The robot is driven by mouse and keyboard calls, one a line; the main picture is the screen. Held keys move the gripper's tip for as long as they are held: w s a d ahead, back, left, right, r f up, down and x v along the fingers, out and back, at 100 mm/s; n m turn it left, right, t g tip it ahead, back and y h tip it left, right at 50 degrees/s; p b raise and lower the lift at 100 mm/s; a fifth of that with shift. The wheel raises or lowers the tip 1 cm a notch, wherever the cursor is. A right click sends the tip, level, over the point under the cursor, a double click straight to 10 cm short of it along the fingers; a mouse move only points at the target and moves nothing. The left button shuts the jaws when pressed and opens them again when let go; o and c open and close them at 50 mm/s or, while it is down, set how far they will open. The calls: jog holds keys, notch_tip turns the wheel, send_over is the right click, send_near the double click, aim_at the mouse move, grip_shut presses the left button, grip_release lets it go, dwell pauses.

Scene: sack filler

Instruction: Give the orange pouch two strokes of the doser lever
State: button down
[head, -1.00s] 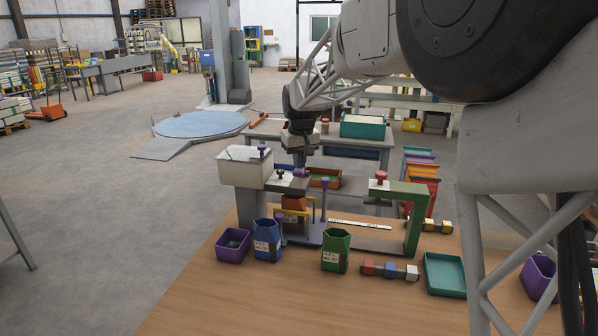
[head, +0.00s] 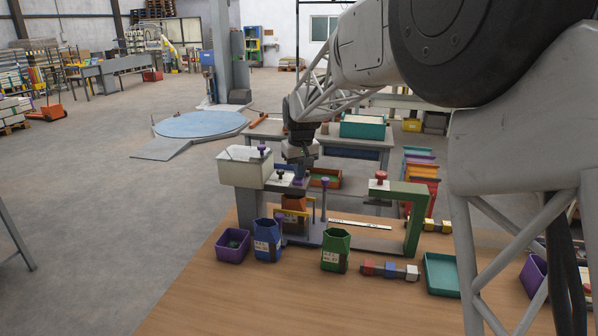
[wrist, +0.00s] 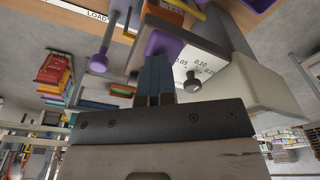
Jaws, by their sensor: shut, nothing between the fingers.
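The sack filler has a pale hopper (head: 245,170) at its left end. The orange pouch (head: 293,202) stands under the filler head, partly hidden by the frame. A purple knob (head: 298,182), apparently the doser lever's, is at the head beside the hopper. It also shows in the wrist view (wrist: 162,45), just past my fingertips. My gripper (head: 301,172) is shut and empty, pointing down right over this knob. Its dark blue fingers are together in the wrist view (wrist: 153,75). I cannot tell whether they touch the knob.
A purple-topped post (head: 324,184) stands close right of the gripper. A green frame (head: 413,220) with a red knob (head: 381,177) is farther right.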

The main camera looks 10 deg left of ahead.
aim_at(303, 183)
jog(key=shift+f, duration=0.35)
jog(key=shift+s+d+r, duration=0.3)
jog(key=shift+s+d, duration=0.15)
jog(key=shift+s, duration=0.15)
jog(key=shift+s+d+r, duration=0.25)
jog(key=shift+s+d, duration=0.2)
jog(key=shift+s, duration=0.15)
jog(key=shift+r, duration=0.15)
notch_tip(303, 183, up, 8)
jog(key=shift+s+d+f, duration=0.25)
jog(key=shift+s, duration=0.05)
dwell(0.6)
jog(key=shift+d, duration=0.1)
dwell(0.5)
